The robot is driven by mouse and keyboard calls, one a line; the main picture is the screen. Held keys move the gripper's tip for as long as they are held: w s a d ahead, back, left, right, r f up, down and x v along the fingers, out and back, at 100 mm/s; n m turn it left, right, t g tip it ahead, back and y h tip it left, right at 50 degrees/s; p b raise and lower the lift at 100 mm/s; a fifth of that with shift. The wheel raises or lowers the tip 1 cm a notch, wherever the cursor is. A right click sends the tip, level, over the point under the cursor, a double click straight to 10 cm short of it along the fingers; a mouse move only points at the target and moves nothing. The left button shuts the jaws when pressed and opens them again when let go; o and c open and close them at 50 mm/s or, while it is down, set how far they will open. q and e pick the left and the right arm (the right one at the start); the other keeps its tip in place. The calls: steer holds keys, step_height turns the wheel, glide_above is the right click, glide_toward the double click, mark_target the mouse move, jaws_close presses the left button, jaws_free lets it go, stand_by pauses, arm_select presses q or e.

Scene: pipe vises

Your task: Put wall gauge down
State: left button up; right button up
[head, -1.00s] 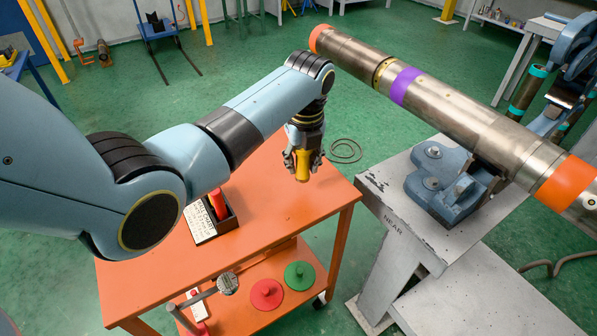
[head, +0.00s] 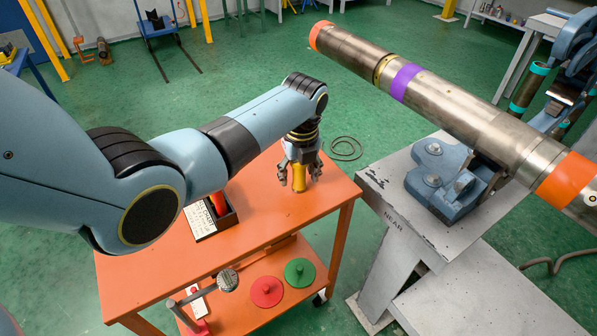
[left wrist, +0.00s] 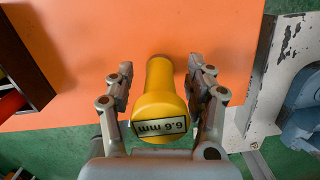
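The yellow wall gauge (head: 299,178) stands upright on the orange cart top (head: 270,215), near its far right part. In the left wrist view the gauge (left wrist: 158,104) shows its rounded end with a "6.6 mm" label. My left gripper (head: 300,176) is above the cart, pointing down, with its fingers on either side of the gauge. In the left wrist view the fingers (left wrist: 161,72) are spread, with gaps between them and the yellow body. The gauge's foot seems to rest on the cart top. My right gripper is not in view.
A black tray (head: 229,219) with a red-orange item and a white label card (head: 199,221) is on the cart. A red disc (head: 266,291) and a green disc (head: 299,272) lie on the lower shelf. A long pipe (head: 455,110) sits in a blue vise (head: 437,172) at right.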

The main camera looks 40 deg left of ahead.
arm_select(q)
steer(key=shift+r, duration=0.1)
steer(key=shift+r, duration=0.35)
steer(key=r, duration=0.3)
steer(key=r+p, duration=0.1)
steer(key=r, duration=0.2)
steer(key=d+r, duration=0.1)
steer(key=r, duration=0.3)
steer(key=shift+s+p, duration=0.3)
steer(key=shift+s+r, duration=0.1)
steer(key=shift+r, duration=0.55)
